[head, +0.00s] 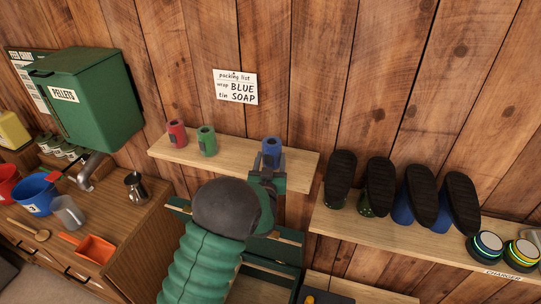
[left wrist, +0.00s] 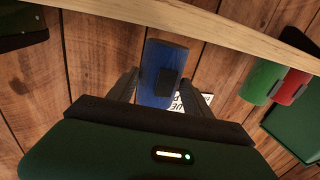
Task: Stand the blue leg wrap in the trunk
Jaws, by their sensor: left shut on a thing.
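The blue leg wrap (head: 271,148) is upright at the right part of the wall shelf (head: 232,160). My left gripper (head: 268,166) is shut on it. In the left wrist view, the blue wrap (left wrist: 162,75) sits between the two dark fingers (left wrist: 154,88), close to the shelf edge. I cannot tell whether it touches the shelf. The green trunk (head: 276,249) stands open below the shelf; my left arm hides much of it. My right gripper is not in view.
A red wrap (head: 176,133) and a green wrap (head: 207,141) stand further left on the shelf. A packing list (head: 235,87) reads wrap BLUE, tin SOAP. A cluttered counter (head: 110,220) is at left.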

